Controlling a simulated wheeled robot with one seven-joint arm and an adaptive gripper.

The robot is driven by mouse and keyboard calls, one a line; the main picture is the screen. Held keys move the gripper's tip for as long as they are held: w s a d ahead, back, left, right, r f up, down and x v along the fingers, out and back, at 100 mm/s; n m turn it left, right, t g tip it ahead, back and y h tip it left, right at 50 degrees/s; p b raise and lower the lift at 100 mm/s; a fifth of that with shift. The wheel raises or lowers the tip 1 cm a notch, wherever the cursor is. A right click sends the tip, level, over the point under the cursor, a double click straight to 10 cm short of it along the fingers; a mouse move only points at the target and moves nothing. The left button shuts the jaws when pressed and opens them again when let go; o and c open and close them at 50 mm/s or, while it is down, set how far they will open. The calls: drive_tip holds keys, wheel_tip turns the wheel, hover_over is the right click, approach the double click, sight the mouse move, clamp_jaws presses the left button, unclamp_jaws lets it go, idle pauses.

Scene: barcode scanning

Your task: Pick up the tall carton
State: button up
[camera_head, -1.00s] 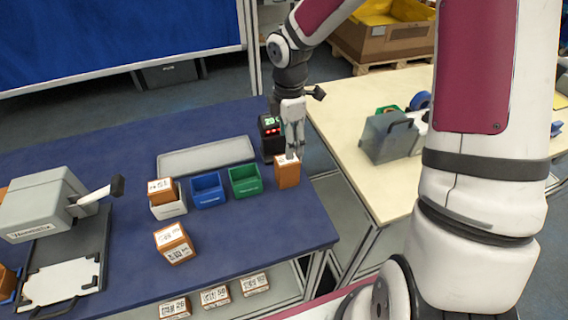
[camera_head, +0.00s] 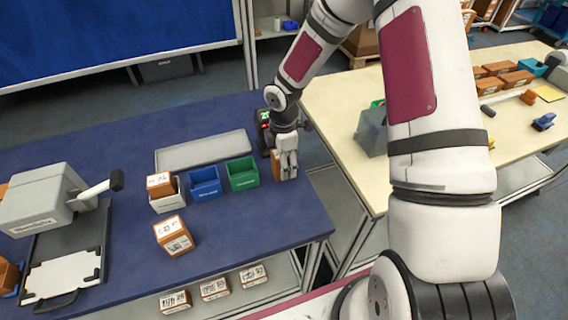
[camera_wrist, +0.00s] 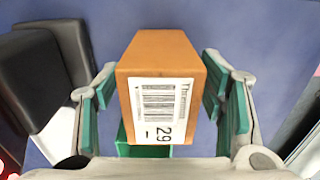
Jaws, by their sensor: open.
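The tall carton (camera_wrist: 160,58) is an orange-brown box with a white barcode label marked 29. In the wrist view it stands between the two green-padded fingers of my gripper (camera_wrist: 168,105), with a gap visible on each side. My gripper is open around it. In the head view my gripper (camera_head: 288,172) is low over the blue table's right end, and the carton (camera_head: 277,165) is mostly hidden behind the fingers.
A green bin (camera_head: 243,174) and a blue bin (camera_head: 206,184) stand left of my gripper. A black scanner device (camera_head: 263,138) stands close behind. Another carton (camera_head: 174,236) stands nearer the front. The table's right edge is close.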

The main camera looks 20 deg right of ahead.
drive_tip(key=shift+f, duration=1.15)
clamp_jaws()
drive_tip(key=shift+r, duration=0.15)
